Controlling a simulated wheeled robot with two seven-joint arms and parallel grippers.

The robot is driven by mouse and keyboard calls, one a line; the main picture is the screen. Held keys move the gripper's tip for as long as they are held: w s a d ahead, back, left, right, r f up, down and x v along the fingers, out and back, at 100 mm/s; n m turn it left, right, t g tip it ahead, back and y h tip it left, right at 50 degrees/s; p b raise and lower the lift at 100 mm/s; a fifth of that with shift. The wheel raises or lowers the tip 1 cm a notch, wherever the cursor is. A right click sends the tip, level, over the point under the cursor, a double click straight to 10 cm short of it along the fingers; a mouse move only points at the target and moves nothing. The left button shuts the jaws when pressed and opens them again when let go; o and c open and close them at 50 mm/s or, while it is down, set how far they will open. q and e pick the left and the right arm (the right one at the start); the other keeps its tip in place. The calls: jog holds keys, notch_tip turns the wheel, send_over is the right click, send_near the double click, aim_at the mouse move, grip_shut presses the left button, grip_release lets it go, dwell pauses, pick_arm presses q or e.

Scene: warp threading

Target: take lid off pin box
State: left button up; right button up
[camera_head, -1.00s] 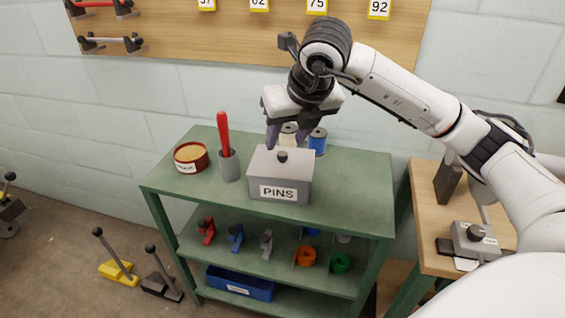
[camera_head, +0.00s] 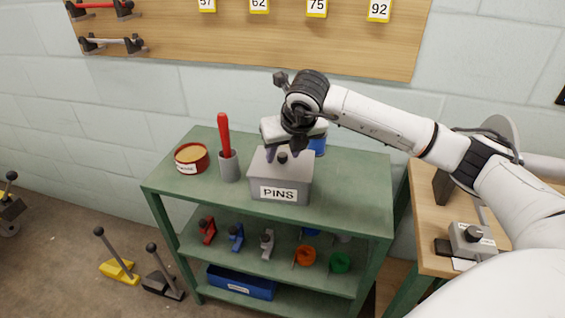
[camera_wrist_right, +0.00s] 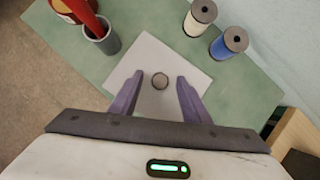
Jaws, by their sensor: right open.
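The grey pin box (camera_head: 279,191), labelled PINS, stands on the green shelf top. Its flat lid is on, with a dark round knob (camera_head: 282,158) in the middle. My right gripper (camera_head: 283,155) is open just above the lid, its fingers on either side of the knob in the head view. In the right wrist view the lid (camera_wrist_right: 150,58) and knob (camera_wrist_right: 159,81) lie between and a little beyond the two purple fingertips (camera_wrist_right: 155,80). Whether a finger touches the knob I cannot tell. My left gripper is not in view.
On the green shelf top (camera_head: 350,190) a red round tin (camera_head: 191,158) and a grey cup (camera_head: 229,166) with a red-handled tool stand left of the box. A blue spool (camera_wrist_right: 229,43) and a cream spool (camera_wrist_right: 200,18) stand behind it. The shelf top's right side is clear.

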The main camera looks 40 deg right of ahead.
grip_shut()
